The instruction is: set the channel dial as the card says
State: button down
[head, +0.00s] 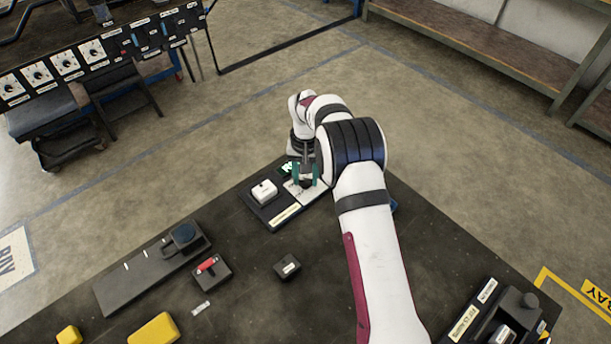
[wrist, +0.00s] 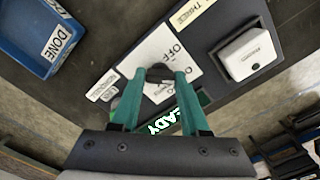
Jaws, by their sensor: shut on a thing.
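The channel dial is a dark knob (wrist: 159,73) on a white plate (wrist: 153,50) marked OFF, with other marks partly covered. My gripper (wrist: 160,76) has its teal fingers shut on the knob, one on each side. In the head view my gripper (head: 305,180) is down at the white dial plate (head: 313,193) on the panel. The knob's pointer direction cannot be told. A cream card (wrist: 190,12) on the panel shows a word starting "THREE"; the rest is cut off. It also shows in the head view (head: 286,214), too small to read.
A white switch box (head: 264,190) stands left of the dial. A dark display with green-edged letters ending "EADY" (wrist: 163,121) is beside it. A blue DONE tray (wrist: 46,62) is nearby. A red-handled switch (head: 207,265) and a small black block (head: 287,267) stand on the table.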

jog(key=m, duration=0.4)
jog(key=shift+m, duration=2.2)
jog(key=shift+c, duration=2)
grip_release()
